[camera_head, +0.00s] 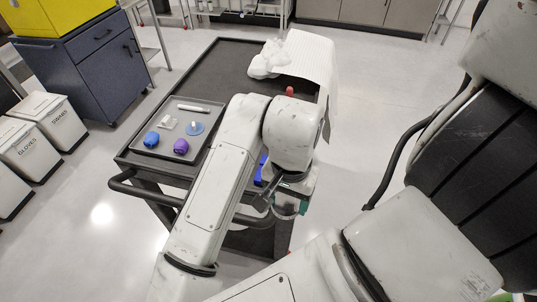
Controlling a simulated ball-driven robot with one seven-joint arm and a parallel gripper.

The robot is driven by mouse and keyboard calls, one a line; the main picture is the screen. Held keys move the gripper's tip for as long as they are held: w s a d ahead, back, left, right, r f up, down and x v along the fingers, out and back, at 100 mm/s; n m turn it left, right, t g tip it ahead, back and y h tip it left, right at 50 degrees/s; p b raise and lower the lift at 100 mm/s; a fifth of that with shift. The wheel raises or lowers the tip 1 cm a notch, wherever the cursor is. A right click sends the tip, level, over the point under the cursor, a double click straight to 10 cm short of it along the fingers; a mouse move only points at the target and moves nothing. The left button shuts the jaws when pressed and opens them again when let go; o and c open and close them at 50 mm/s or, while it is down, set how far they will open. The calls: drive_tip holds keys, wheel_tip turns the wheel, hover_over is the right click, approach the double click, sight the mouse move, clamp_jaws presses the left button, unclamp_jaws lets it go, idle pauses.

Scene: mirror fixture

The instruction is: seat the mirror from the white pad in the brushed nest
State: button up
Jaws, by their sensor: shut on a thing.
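My gripper (287,207) is at the end of my arm, low over the right front edge of the dark cart (228,66). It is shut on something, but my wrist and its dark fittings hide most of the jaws. A small teal-green patch (303,207) shows beside the jaws; I cannot tell whether it is part of the gripper or of the held thing. I cannot make out the mirror, the white pad or the brushed nest. A blue object (262,170) shows partly behind my wrist.
A grey tray (211,108) on the cart's left holds a blue item (151,139), a purple item (181,147), a blue disc (194,128) and white pieces. White cloths (303,55) lie at the back right, near a red object (289,91). Bins (49,119) stand left.

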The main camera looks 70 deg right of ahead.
drive_tip(key=w+a+f+n, duration=0.4)
drive_tip(key=w+n, duration=0.2)
drive_tip(key=w, duration=0.3)
drive_tip(key=w+a+f+n, duration=0.4)
drive_tip(key=w+n, duration=0.3)
drive_tip(key=w, duration=0.3)
drive_tip(key=w+a+f+n, duration=0.4)
drive_tip(key=w+a+n, duration=0.1)
drive_tip(key=w, duration=0.5)
drive_tip(key=shift+w+f+n, duration=0.2)
drive_tip(key=shift+f+n, duration=0.15)
drive_tip(key=shift+n, duration=0.45)
